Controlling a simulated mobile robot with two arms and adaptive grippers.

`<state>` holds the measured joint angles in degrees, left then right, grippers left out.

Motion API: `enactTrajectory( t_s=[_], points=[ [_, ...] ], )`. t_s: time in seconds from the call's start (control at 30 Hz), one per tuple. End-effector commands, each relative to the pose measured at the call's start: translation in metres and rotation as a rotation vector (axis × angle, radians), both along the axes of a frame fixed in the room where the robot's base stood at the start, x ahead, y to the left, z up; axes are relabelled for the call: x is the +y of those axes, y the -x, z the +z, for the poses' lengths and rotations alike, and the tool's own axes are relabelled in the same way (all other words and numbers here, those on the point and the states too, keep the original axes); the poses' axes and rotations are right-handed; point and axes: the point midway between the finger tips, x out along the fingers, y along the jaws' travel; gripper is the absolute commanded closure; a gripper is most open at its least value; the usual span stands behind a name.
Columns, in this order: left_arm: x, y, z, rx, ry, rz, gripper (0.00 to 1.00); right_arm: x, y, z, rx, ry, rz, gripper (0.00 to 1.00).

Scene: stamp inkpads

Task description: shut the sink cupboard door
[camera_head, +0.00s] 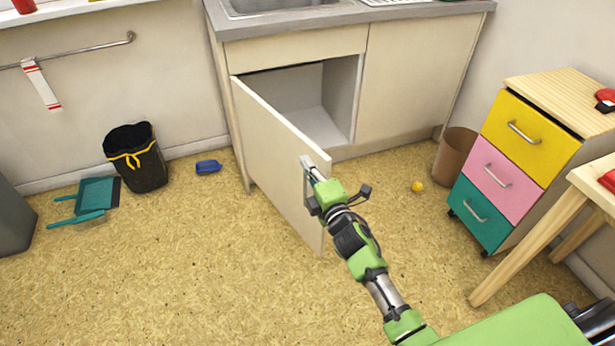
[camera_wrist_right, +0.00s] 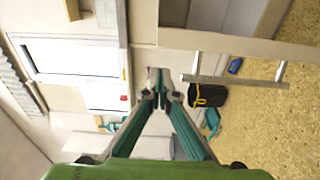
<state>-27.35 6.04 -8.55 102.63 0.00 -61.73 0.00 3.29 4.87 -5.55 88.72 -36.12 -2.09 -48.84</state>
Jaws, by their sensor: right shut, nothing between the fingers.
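The sink cupboard door (camera_head: 268,150) is a pale beige panel, hinged at its left side and standing wide open toward me. The cupboard's dark-shadowed inside (camera_head: 300,100) shows behind it. A metal handle (camera_head: 304,163) sits near the door's free edge; a metal bar handle (camera_wrist_right: 235,81) also shows right of my fingers in the wrist view. My right gripper (camera_head: 313,178) is at the free edge beside the handle. Its fingertips (camera_wrist_right: 160,86) are together and empty. I cannot tell if they touch the door. My left gripper is not in view.
A brown bin (camera_head: 453,158) and a coloured drawer unit (camera_head: 500,170) stand right of the cupboard. A black bin (camera_head: 137,160), a blue object (camera_head: 208,167) and a teal dustpan (camera_head: 97,195) lie left. A small yellow ball (camera_head: 417,186) is on the floor.

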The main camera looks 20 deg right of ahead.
Motion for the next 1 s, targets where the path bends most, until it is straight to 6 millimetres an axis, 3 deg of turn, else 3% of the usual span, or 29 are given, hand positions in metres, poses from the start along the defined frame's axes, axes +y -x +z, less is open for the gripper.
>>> enactTrajectory(
  t_s=[0.2, 0.77, 1.0],
  points=[
    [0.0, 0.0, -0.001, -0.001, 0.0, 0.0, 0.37, -0.02, -0.006, 0.001, -0.001, 0.0, 0.002, 1.0],
    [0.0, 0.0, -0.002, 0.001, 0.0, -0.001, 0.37, -0.027, -0.008, 0.0, -0.001, 0.0, 0.007, 1.0],
    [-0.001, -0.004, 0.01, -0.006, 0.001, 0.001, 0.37, -0.05, -0.013, 0.0, -0.001, 0.007, 0.041, 1.0]
  ],
)
